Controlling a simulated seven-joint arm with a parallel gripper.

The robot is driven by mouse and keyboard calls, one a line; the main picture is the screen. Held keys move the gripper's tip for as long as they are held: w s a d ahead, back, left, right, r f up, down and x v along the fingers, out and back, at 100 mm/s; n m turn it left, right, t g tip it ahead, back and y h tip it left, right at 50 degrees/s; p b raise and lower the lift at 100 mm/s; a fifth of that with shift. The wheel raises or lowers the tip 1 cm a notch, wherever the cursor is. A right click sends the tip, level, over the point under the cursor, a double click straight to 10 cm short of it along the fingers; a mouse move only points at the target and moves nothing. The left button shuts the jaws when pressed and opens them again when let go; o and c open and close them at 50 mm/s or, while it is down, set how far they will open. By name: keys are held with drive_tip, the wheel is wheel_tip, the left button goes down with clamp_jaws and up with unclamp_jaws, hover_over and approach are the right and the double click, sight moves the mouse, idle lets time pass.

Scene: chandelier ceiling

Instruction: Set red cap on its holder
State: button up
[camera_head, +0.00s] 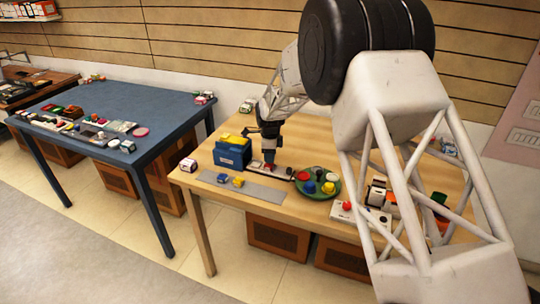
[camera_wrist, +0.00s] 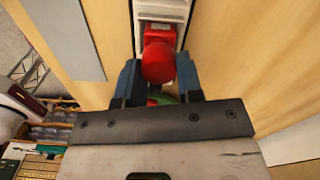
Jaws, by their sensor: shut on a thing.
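The red cap (camera_wrist: 158,63) is between the two blue fingers of my gripper (camera_wrist: 158,80) in the wrist view, and the fingers are shut on it. In the head view my gripper (camera_head: 269,160) is low over the wooden table, at a narrow strip-like holder (camera_head: 282,174) beside the blue box. In the wrist view the white holder (camera_wrist: 163,10) runs beyond the cap, with a red part (camera_wrist: 158,28) just past it. The cap hides what lies beneath it, so I cannot tell whether it touches the holder.
A blue box with yellow contents (camera_head: 233,153) stands left of my gripper. A green round plate (camera_head: 318,185) with several coloured caps is to the right. A grey strip (camera_head: 243,188) with small blue and yellow pieces lies in front. A blue table (camera_head: 130,100) stands left.

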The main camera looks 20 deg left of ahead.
drive_tip(key=shift+f, duration=0.45)
idle(0.7)
drive_tip(key=o, duration=1.4)
drive_tip(key=shift+r, duration=0.2)
drive_tip(key=shift+r, duration=3.55)
